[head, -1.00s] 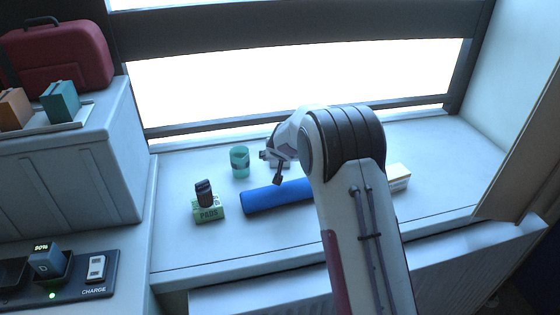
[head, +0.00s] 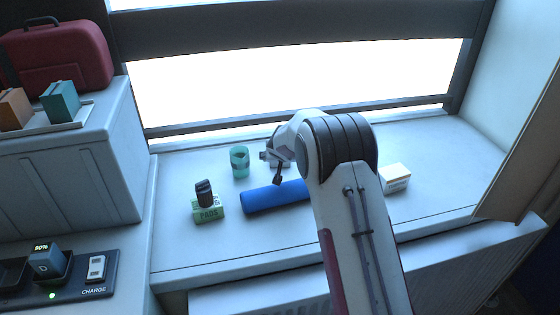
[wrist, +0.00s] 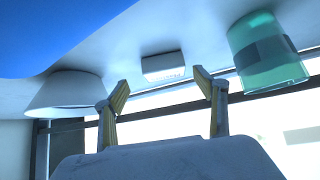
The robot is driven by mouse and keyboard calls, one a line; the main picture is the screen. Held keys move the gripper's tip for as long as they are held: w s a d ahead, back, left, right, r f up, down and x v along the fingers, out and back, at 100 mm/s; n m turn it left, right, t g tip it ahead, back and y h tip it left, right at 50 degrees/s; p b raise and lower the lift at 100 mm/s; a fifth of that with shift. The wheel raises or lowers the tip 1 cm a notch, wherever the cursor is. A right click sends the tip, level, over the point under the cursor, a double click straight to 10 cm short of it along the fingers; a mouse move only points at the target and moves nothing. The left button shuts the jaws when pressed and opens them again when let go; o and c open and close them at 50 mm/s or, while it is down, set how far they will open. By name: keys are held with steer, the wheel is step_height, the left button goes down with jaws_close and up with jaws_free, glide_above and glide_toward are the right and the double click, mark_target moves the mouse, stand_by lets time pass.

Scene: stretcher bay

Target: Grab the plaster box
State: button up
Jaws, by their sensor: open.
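A small white box (wrist: 163,66) with faint print along one edge lies ahead of my gripper in the wrist view, between the lines of the two fingers. My gripper (wrist: 161,80) is open and empty, its yellow-lined fingers apart and the box beyond their tips. In the head view my gripper (head: 270,168) hangs over the sill between the teal cup and blue roll, partly hiding a pale thing under it. Another white box (head: 396,178) with print stands right of my arm. I cannot read either box's print to tell which holds plasters.
A teal cup (head: 240,161) stands close left of my gripper, also in the wrist view (wrist: 268,55). A blue roll (head: 274,197) lies in front. A green PADS box (head: 208,212) carries a dark item (head: 204,192). A pale round thing (wrist: 70,92) shows in the wrist view.

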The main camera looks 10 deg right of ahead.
steer(key=shift+w, duration=0.1)
steer(key=shift+w+f, duration=0.35)
steer(key=shift+w, duration=0.25)
steer(key=shift+w+f, duration=0.35)
steer(key=shift+w, duration=0.2)
steer(key=shift+x, duration=1.25)
steer(key=shift+a, duration=0.1)
steer(key=c, duration=1.1)
